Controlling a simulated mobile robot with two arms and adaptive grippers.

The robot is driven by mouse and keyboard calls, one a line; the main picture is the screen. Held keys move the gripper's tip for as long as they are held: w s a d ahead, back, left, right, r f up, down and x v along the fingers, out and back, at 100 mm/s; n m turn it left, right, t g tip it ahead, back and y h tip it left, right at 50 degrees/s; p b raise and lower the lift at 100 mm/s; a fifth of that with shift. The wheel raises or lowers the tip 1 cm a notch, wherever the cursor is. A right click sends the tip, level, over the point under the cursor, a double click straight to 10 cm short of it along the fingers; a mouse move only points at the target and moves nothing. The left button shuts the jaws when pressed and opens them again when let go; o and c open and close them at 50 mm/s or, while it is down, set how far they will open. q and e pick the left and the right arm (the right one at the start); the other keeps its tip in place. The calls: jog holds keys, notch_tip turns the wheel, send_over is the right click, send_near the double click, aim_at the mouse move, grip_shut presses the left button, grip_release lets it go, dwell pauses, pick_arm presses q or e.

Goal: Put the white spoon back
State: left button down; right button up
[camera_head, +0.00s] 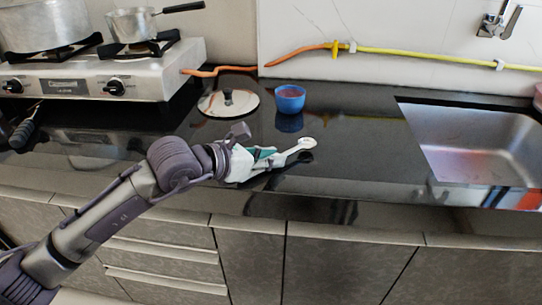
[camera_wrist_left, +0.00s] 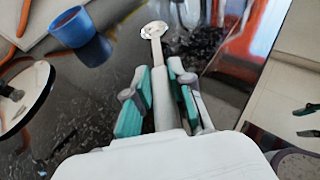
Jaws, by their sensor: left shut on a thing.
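The white spoon (camera_head: 305,144) has a long handle and a small round head. My left gripper (camera_head: 272,156) is shut on its handle and holds it low over the black counter, bowl end pointing right in the head view. In the left wrist view the spoon (camera_wrist_left: 155,32) points away from the camera, its handle between the green-padded fingers of my left gripper (camera_wrist_left: 160,88). The hand hides the rear of the handle. I cannot tell whether the spoon touches the counter. My right gripper is not in view.
A blue cup (camera_head: 289,99) stands behind the spoon, beside a round lid (camera_head: 228,102). It also shows in the left wrist view (camera_wrist_left: 73,28). A gas stove (camera_head: 100,75) with pots is at the left. A steel sink (camera_head: 480,140) is at the right. The counter between cup and sink is clear.

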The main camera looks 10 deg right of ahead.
pick_arm(q)
jog(key=shift+f, duration=0.3)
jog(key=c, duration=0.9)
grip_release()
jog(key=shift+c, duration=0.2)
